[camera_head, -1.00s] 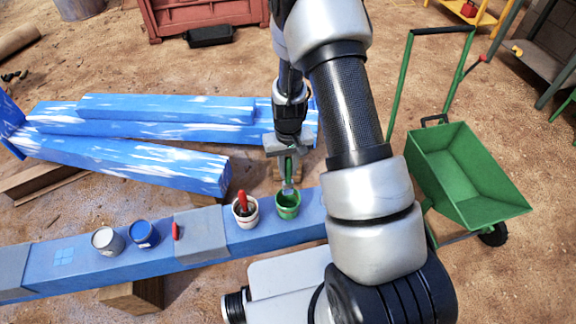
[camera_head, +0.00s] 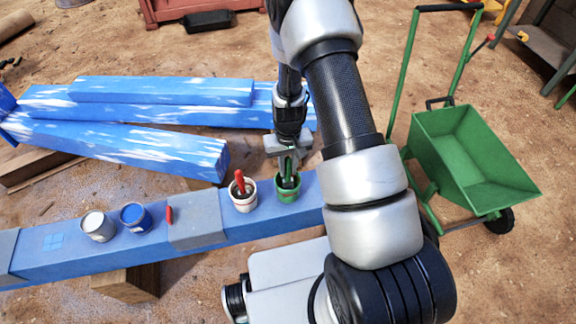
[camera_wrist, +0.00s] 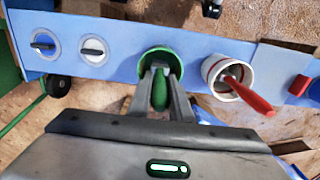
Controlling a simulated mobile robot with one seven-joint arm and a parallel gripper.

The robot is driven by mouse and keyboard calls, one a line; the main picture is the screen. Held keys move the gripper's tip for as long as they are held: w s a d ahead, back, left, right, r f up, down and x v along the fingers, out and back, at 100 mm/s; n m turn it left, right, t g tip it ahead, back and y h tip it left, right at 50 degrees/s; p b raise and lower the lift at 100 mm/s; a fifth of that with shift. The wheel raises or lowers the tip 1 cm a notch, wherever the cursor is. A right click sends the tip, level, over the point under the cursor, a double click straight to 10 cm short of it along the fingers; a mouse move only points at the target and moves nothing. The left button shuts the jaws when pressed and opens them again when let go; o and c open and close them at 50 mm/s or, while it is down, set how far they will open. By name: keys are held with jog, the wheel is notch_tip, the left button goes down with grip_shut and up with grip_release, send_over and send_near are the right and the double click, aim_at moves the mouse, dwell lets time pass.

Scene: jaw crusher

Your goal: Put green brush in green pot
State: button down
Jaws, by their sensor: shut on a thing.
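The green pot (camera_head: 287,194) stands on the blue beam, and it also shows in the wrist view (camera_wrist: 160,56). My gripper (camera_head: 289,155) is right above the pot, pointing down. In the wrist view its fingers (camera_wrist: 160,88) are shut on the green handle of the brush (camera_wrist: 159,92). The brush also shows in the head view (camera_head: 289,166), roughly upright. Its lower end is inside the pot's opening. The bristles are hidden by the pot and the fingers, so I cannot tell whether they touch the bottom.
A white pot (camera_head: 243,197) with a red brush stands close left of the green pot. A white can (camera_head: 98,226), a blue can (camera_head: 135,217) and a small red thing (camera_head: 169,215) are farther left on the beam (camera_head: 110,245). A green wheelbarrow (camera_head: 470,160) stands right.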

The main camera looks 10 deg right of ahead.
jog(key=shift+f, duration=0.1)
jog(key=c, duration=1.5)
grip_release()
jog(key=shift+c, duration=0.2)
jog(key=shift+s, duration=0.1)
